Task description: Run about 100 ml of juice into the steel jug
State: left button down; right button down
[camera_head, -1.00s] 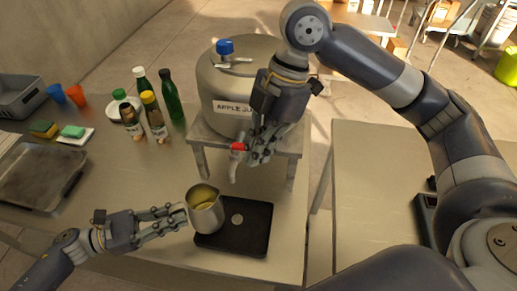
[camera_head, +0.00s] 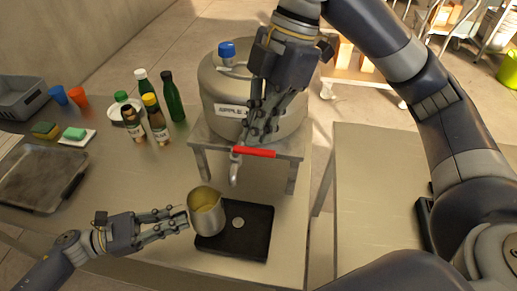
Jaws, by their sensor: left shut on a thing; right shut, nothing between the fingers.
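The steel jug (camera_head: 207,222) is at the left edge of the black tray (camera_head: 250,245), with yellowish juice (camera_head: 205,199) inside. I cannot tell whether its base touches the tray. My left gripper (camera_head: 181,219) is shut on the jug's left side, at the handle, which the fingers mostly hide. The steel juice tank (camera_head: 222,85), labelled apple juice, stands on a metal stand. Its tap (camera_head: 234,170) hangs at the front, right of and behind the jug. The red tap lever (camera_head: 256,152) points right, crosswise. My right gripper (camera_head: 256,138) is shut and empty just above the lever. No stream shows.
Several bottles (camera_head: 157,120) stand left of the tank. Cups (camera_head: 78,96), sponges (camera_head: 74,133), a grey crate (camera_head: 22,98) and a shallow metal tray (camera_head: 40,177) are further left. The bench front between my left arm and that tray is clear.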

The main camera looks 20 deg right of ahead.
pick_arm(q)
jog(key=shift+r, duration=0.1)
pick_arm(e)
jog(key=shift+v, duration=0.75)
jog(key=shift+w+a, duration=0.1)
jog(key=shift+a, duration=0.05)
